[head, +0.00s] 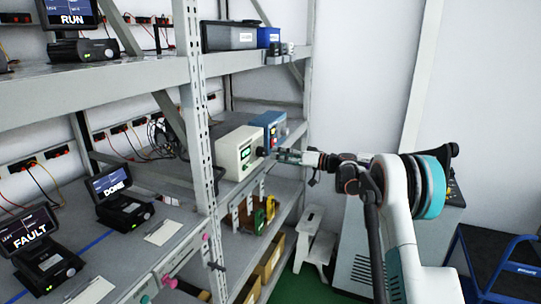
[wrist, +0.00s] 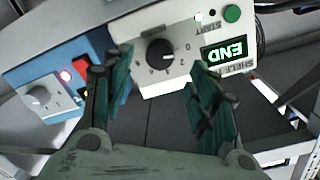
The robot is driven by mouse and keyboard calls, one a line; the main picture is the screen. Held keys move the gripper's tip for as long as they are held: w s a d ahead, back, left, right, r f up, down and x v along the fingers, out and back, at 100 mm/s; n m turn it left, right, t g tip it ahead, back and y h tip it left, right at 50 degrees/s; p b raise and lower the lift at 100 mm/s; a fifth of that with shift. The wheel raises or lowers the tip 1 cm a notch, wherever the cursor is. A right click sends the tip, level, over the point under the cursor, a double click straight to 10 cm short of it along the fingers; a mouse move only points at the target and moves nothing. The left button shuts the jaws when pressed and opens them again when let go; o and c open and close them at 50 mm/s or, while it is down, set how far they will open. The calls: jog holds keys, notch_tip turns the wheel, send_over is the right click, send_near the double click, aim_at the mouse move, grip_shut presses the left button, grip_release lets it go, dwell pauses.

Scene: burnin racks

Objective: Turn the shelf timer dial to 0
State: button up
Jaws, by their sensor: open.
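The shelf timer is a cream box (head: 237,153) on the middle shelf. The wrist view shows its face, upside down, with a black dial (wrist: 159,53), a scale around it with a 0 to its right, and a green-lit display (wrist: 224,51) reading END. I cannot tell exactly where the dial's pointer is. My gripper (wrist: 157,68) is open, its green-padded fingers on either side of the dial in the picture, apart from it as far as I can see. In the head view my gripper (head: 284,156) is at the front of the boxes, and the dial is hard to make out.
A blue box (head: 270,124) stands beside the timer; its own knob (wrist: 39,95) and red switch show in the wrist view. A green START button (wrist: 232,13) is on the timer's face. Rack posts (head: 196,100) stand left; a step stool (head: 311,240) is below.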

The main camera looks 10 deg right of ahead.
jog(key=shift+v, duration=2.7)
jog(key=shift+a, duration=0.1)
